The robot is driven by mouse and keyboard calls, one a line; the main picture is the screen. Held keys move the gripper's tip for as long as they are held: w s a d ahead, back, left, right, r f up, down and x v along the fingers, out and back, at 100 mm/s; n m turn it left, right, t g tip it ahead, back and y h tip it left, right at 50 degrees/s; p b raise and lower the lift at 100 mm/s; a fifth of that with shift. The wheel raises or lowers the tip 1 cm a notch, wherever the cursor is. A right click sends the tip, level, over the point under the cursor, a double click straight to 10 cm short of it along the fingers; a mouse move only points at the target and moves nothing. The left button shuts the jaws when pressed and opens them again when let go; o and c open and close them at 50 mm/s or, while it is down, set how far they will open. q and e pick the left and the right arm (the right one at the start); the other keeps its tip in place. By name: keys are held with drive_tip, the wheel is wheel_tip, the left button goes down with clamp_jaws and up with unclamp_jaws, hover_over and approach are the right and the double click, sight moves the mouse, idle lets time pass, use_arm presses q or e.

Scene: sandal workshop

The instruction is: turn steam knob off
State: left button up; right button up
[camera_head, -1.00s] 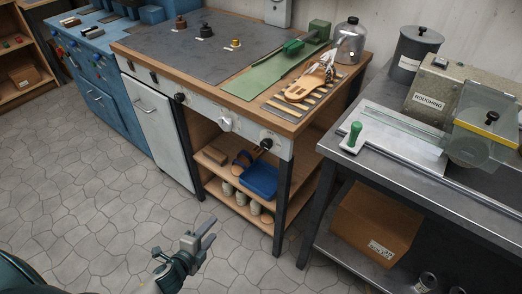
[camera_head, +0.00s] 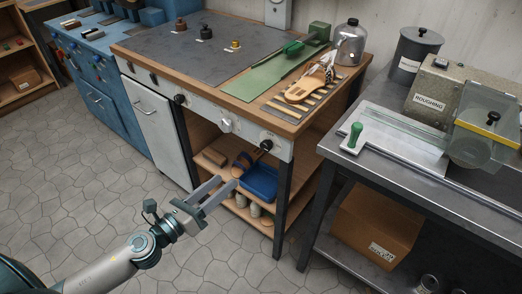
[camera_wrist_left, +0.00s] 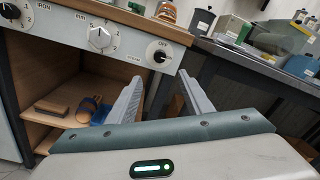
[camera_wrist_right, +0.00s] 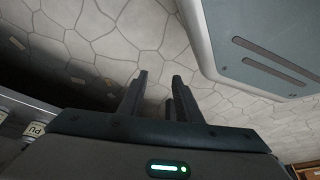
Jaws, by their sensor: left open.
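The steam knob (camera_head: 266,145) is a black knob at the right end of the bench's white front panel. In the left wrist view the steam knob (camera_wrist_left: 159,56) sits on a white dial with "STEAM" printed beside it and "OFF" above. Its exact pointer setting is too small to tell. My left gripper (camera_head: 229,182) is open and empty, below and to the left of the knob, apart from it. In the left wrist view its fingers (camera_wrist_left: 156,92) point toward the panel, below the knob. My right gripper (camera_wrist_right: 160,77) is open and empty over the stone floor.
A white knob (camera_head: 225,125) and a black iron knob (camera_head: 180,99) sit on the same panel. A blue bin (camera_head: 259,182) lies on the shelf below. A steel table (camera_head: 420,175) stands close on the right. The floor before the bench is clear.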

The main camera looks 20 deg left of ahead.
sight(264, 148)
use_arm(q)
drive_tip(key=p+x, duration=0.4)
drive_tip(key=x, duration=1.3)
drive_tip(key=shift+w, duration=0.1)
use_arm(e)
drive_tip(key=w+a+r+t+y, duration=0.1)
drive_tip(key=w+a+r+t, duration=0.2)
drive_tip(key=a, duration=0.1)
drive_tip(key=shift+w+r, duration=0.15)
drive_tip(key=shift+r, duration=0.2)
use_arm(q)
drive_tip(key=c, duration=1.1)
drive_tip(key=shift+o, duration=0.2)
use_arm(e)
drive_tip(key=shift+d, duration=0.1)
